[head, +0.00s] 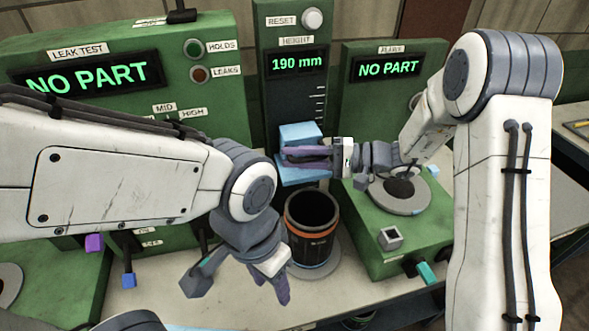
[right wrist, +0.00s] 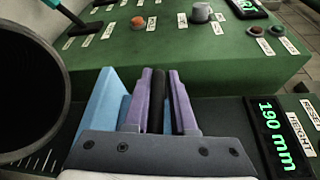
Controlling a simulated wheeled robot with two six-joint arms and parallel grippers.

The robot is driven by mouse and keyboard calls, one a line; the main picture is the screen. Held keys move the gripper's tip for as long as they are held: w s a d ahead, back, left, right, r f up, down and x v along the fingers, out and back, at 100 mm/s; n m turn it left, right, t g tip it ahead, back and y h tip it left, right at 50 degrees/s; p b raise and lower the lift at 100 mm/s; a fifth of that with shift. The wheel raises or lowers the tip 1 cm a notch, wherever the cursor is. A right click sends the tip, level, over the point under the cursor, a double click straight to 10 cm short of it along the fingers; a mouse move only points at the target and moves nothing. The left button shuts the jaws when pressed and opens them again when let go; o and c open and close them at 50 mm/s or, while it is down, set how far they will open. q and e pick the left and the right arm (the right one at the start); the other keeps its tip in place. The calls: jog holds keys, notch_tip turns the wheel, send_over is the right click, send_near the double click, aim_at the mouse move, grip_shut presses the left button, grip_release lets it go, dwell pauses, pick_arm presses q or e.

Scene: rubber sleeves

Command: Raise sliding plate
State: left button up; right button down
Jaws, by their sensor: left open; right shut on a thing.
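The light blue sliding plate (head: 300,134) is on the dark upright of the height station. Its display (head: 297,63) reads 190 mm. In the right wrist view the blue plate (right wrist: 100,105) is beside my fingers. My right gripper (head: 300,158) is at the plate's front, its purple fingers level. In the right wrist view my right gripper (right wrist: 160,85) is shut on a black bar (right wrist: 158,98), apparently the plate's handle. My left gripper (head: 274,284) is open and empty, pointing down left of the dark sleeve.
A dark sleeve with an orange band (head: 312,245) stands upright below the plate; its dark mouth (right wrist: 25,95) fills the left of the right wrist view. Green leak test (head: 110,40) and flare (head: 394,52) stations flank the upright, both displaying NO PART. A round disc (head: 380,200) sits right.

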notch_tip(320, 180, up, 10)
jog(key=p, duration=0.1)
jog(key=shift+r, duration=0.15)
jog(key=c, duration=0.8)
grip_release()
jog(key=shift+c, duration=0.2)
jog(key=s+d+r+b, duration=0.1)
jog(key=d+b, duration=0.3)
jog(key=d, duration=0.6)
jog(key=shift+d, duration=0.25)
